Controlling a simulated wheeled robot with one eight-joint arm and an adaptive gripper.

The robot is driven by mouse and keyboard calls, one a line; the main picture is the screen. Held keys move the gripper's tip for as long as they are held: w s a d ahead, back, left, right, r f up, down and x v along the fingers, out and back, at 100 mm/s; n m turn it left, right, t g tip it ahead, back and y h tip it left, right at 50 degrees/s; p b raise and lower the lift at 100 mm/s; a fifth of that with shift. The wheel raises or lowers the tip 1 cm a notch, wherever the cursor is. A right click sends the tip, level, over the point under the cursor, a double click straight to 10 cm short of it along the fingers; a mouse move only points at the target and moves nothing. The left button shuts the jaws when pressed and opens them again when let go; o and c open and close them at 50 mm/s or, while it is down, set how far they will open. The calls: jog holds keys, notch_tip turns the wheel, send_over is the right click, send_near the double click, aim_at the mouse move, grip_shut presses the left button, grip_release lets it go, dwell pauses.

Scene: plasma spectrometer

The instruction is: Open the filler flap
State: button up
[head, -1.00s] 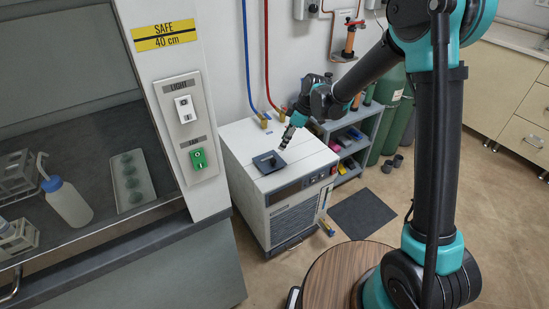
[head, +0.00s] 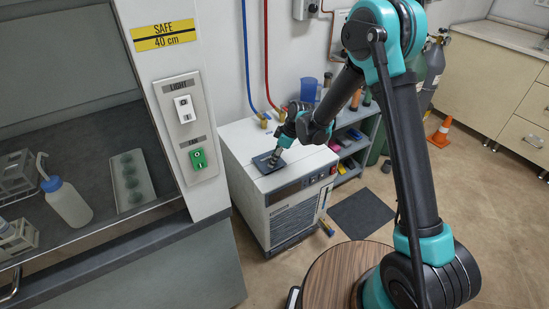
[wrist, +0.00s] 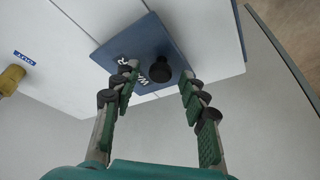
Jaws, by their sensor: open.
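The filler flap (head: 264,167) is a dark blue square plate lying flat and shut on top of the white chiller box (head: 245,136). In the wrist view the flap (wrist: 138,45) has a round black knob (wrist: 160,71) and partly covered white lettering. My gripper (wrist: 158,78) is open, with one finger on each side of the knob in that picture. I cannot tell whether the fingers touch the flap. In the head view my gripper (head: 274,160) points down at the flap's right part and hides some of it.
Blue and red hoses (head: 266,60) run down the wall to brass fittings behind the flap. A grey shelf (head: 352,150) stands right of the chiller. A fume hood with a control panel (head: 188,128) is at the left. A dark mat (head: 361,216) lies on the floor.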

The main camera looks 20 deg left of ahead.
jog(key=shift+c, duration=0.5)
grip_shut()
